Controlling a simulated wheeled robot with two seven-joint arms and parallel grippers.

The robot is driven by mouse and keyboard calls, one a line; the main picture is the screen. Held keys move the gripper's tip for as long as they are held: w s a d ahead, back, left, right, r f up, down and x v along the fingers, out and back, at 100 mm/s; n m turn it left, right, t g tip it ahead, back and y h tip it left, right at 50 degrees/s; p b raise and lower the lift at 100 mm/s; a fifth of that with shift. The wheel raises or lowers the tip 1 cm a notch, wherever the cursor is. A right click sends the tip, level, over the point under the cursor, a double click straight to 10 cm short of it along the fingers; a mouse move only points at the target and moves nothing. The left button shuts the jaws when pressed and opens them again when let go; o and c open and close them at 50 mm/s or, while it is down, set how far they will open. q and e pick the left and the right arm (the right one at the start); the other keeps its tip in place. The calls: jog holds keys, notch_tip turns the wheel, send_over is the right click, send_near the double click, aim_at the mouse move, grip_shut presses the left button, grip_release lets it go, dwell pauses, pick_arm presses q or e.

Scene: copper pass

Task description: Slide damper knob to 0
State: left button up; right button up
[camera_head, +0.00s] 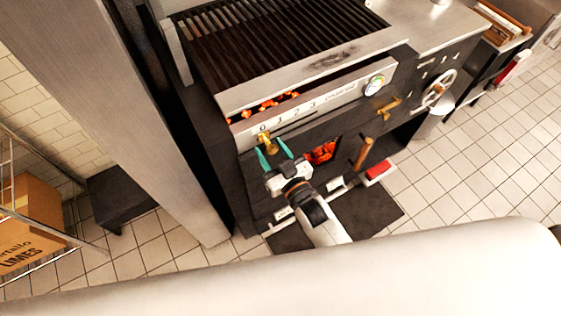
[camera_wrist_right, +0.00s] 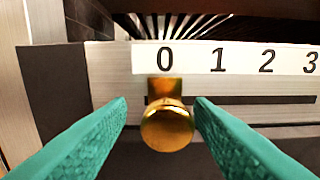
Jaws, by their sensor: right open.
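The brass damper knob (camera_wrist_right: 168,126) sits on a dark horizontal slot (camera_wrist_right: 255,100) in the steel panel. In the right wrist view its brass pointer stands directly under the 0 of the white scale (camera_wrist_right: 238,59), at the slot's left end. The knob also shows in the head view (camera_head: 269,143). My right gripper (camera_head: 274,148) is open, its teal fingers on either side of the knob. In the right wrist view a gap shows at the left finger; the right finger is close to the knob, and I cannot tell whether it touches. My left gripper is not in view.
The grill grate (camera_head: 270,40) is above the panel, with glowing coals (camera_head: 265,106) behind it. A round gauge (camera_head: 374,86), a brass handle (camera_head: 388,107) and a handwheel (camera_head: 438,88) sit to the right. A steel post (camera_head: 130,110) stands at left.

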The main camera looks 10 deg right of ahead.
jog(key=b+v, duration=0.2)
jog(key=v, duration=0.9)
jog(key=shift+s, duration=0.3)
jog(key=shift+r, duration=0.1)
jog(key=s+d+f+g+h, duration=0.1)
jog(key=s+d+f+g, duration=0.15)
jog(key=f, duration=0.75)
jog(key=s+d+f+g+h, duration=0.1)
jog(key=s+d+f+g, duration=0.15)
jog(key=f, duration=0.75)
jog(key=s+d+f+g+h, duration=0.1)
jog(key=s+f+g+h, duration=0.2)
jog(key=f, duration=0.6)
jog(key=s+d+f+g, duration=0.4)
jog(key=s+f, duration=0.3)
jog(key=s, duration=0.3)
jog(key=s+d+f+m+g+h, duration=0.1)
jog(key=s+d+f+g, duration=0.3)
jog(key=s+f, duration=0.3)
jog(key=s, duration=0.3)
jog(key=shift+s+d+m, duration=0.15)
jog(key=shift+s+m, duration=0.15)
